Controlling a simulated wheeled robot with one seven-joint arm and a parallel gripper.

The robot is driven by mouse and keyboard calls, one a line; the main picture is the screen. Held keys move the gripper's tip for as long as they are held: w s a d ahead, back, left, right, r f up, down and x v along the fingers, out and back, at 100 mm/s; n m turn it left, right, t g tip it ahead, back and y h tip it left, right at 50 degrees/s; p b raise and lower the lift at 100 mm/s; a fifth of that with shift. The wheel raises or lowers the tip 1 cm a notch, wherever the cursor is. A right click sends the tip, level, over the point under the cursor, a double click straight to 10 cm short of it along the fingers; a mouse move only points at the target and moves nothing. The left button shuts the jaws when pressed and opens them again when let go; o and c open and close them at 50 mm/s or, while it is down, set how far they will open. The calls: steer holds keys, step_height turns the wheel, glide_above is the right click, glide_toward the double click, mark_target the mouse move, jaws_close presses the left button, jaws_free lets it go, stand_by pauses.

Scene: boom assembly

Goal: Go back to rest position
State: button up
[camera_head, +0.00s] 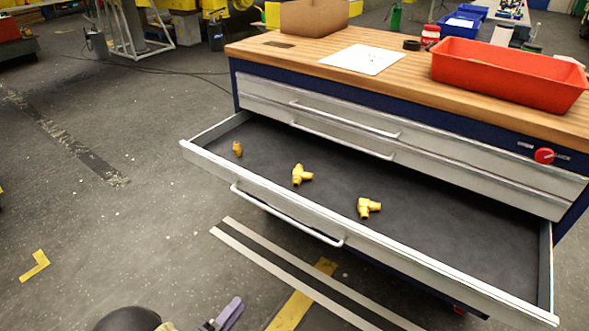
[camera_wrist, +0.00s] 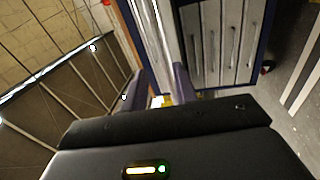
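My gripper (camera_wrist: 164,84) shows in the wrist view with its two dark purple fingers apart. A small yellow and white patch shows between the finger bases; I cannot tell what it is, and no part is clearly held. Three yellow fittings lie in the open drawer (camera_head: 440,225): a small one (camera_head: 238,149) at the left, a branched one (camera_head: 300,175) in the middle, and another branched one (camera_head: 368,207) to the right.
The drawer juts out from the workbench cabinet (camera_head: 400,107). On the wooden top are a red bin (camera_head: 500,75), a white sheet (camera_head: 363,59) and a cardboard box (camera_head: 313,17). A red knob (camera_head: 543,155) sits on the cabinet front.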

steer(key=w+d+r+m+g+y, duration=0.2)
steer(key=w+d+r+m+y, duration=0.15)
steer(key=w, duration=0.55)
steer(key=w+d+r+m+g+y, duration=0.25)
steer(key=w+y, duration=0.25)
steer(key=w, duration=0.5)
steer(key=s+d+r+m+g+y, duration=0.1)
steer(key=d+r+g+y, duration=0.25)
steer(key=d, duration=0.35)
steer(key=s+d+r+m+g+h, duration=0.1)
steer(key=s+d+r+m+g, duration=0.15)
steer(key=s+d, duration=0.55)
steer(key=s+d+r+m+g, duration=0.1)
steer(key=s+d+r+g, duration=0.15)
steer(key=s+d, duration=0.6)
step_height(320, 180, up, 27)
steer(key=p, duration=2.7)
steer(key=shift+d+g, duration=0.15)
steer(key=shift+g, duration=0.15)
